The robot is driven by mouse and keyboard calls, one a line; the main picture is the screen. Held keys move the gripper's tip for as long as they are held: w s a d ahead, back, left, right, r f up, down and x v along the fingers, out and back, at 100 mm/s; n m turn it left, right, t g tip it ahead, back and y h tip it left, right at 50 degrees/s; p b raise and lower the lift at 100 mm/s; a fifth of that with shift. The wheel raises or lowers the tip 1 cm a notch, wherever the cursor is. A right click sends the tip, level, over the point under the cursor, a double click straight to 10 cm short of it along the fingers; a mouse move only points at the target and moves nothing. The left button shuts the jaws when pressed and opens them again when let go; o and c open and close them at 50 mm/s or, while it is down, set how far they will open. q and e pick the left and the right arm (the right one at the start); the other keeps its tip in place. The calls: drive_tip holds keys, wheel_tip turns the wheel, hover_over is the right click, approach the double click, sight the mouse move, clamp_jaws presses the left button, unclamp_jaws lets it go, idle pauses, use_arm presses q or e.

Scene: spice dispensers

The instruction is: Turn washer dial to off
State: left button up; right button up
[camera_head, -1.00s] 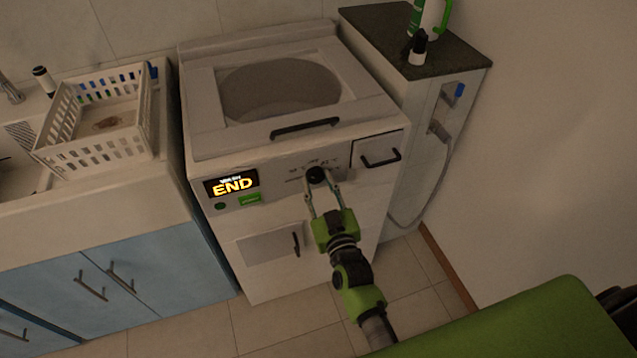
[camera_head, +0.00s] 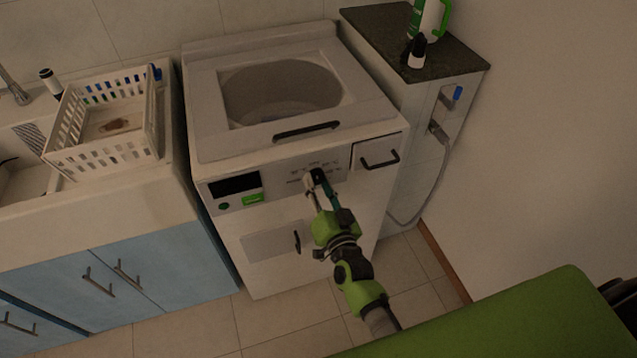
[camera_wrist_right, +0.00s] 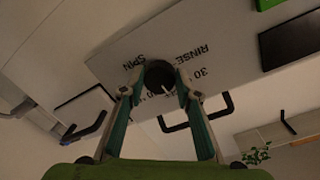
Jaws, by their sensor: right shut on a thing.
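The washer (camera_head: 240,172) is white with a round lid on top and a control panel on its front. Its dark display (camera_head: 234,186) is blank. The black round dial (camera_head: 316,177) sits on the panel near printed labels. My right gripper (camera_head: 317,184) is shut on the dial, with its fingers on either side of it. In the right wrist view the dial (camera_wrist_right: 159,74) shows between the fingertips, with a light mark on its face and labels such as RINSE and SPIN around it. The fingers hide part of the dial. My left gripper is not in view.
A drawer handle (camera_head: 380,160) is right of the dial, and a lower door handle (camera_head: 297,241) is left of my gripper. A white basket (camera_head: 112,150) stands on the sink counter at left. A dark-topped cabinet (camera_head: 450,62) with bottles stands at right.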

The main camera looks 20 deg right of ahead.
drive_tip(key=shift+m, duration=0.5)
drive_tip(key=o, duration=1.1)
drive_tip(key=shift+s, duration=0.25)
drive_tip(key=s, duration=1.1)
drive_tip(key=shift+s+r, duration=0.25)
drive_tip(key=shift+r, duration=0.1)
drive_tip(key=shift+f, duration=0.15)
